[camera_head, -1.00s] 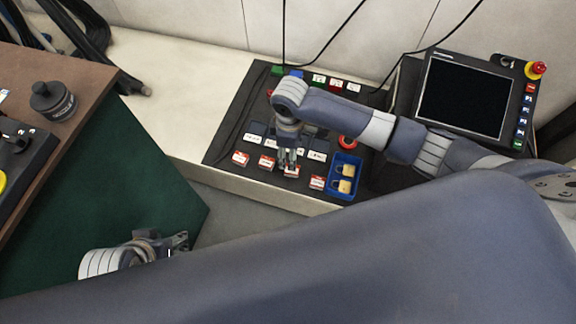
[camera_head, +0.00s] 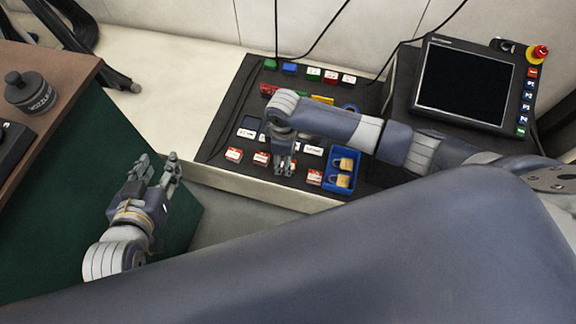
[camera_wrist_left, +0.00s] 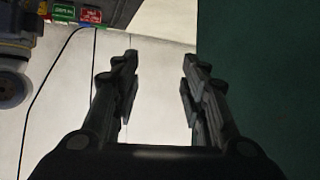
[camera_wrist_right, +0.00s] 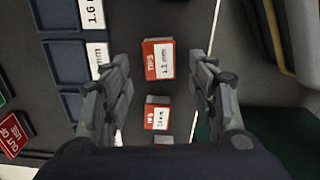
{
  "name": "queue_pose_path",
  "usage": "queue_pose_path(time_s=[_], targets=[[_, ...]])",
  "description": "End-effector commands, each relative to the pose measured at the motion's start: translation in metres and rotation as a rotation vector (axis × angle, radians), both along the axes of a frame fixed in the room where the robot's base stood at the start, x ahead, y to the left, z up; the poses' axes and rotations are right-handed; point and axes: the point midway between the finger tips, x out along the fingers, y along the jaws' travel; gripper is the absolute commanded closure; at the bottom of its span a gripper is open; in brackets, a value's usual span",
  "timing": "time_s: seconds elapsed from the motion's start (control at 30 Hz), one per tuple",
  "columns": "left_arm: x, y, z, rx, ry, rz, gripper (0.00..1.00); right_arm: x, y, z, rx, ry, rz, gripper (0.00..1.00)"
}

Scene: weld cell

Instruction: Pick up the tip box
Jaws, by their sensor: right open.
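Several small red-and-white tip boxes stand in a row along the near edge of the dark mat, one tip box (camera_head: 233,155) at the row's left end. My right gripper (camera_head: 284,169) is over this row, pointing down. In the right wrist view, a tip box labelled 1.2 mm (camera_wrist_right: 158,59) lies between the open fingers of the right gripper (camera_wrist_right: 162,72); I cannot tell how far below it is. A second tip box (camera_wrist_right: 157,113) is nearer the palm. My left gripper (camera_head: 156,170) is open and empty over the green surface, and its open fingers show in the left wrist view (camera_wrist_left: 160,70).
A blue tray (camera_head: 329,181) with yellowish padlock-like items stands right of the row. A screen panel (camera_head: 464,84) with a red emergency button (camera_head: 539,52) is at the back right. A round black container (camera_head: 30,93) sits on the brown ledge.

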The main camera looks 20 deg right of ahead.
Motion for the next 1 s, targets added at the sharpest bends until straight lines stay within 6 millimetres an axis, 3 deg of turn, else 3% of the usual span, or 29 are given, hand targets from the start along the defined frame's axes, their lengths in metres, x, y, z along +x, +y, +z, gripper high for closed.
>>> queue_pose_path(time_s=[0.3, 0.63, 0.87, 1.0], targets=[[0.026, -0.013, 0.043, -0.058, -0.241, -0.016, 0.6, 0.0, 0.0, -0.022, 0.0, 0.0, 0.0, 0.47], [0.028, -0.014, 0.05, -0.065, -0.272, -0.018, 0.6, 0.0, 0.0, -0.024, 0.0, 0.0, 0.0, 0.47], [0.028, -0.014, 0.05, -0.064, -0.271, -0.018, 0.6, 0.0, 0.0, -0.024, 0.0, 0.0, 0.0, 0.96], [0.028, -0.014, 0.05, -0.064, -0.271, -0.018, 0.6, 0.0, 0.0, -0.024, 0.0, 0.0, 0.0, 0.96]])
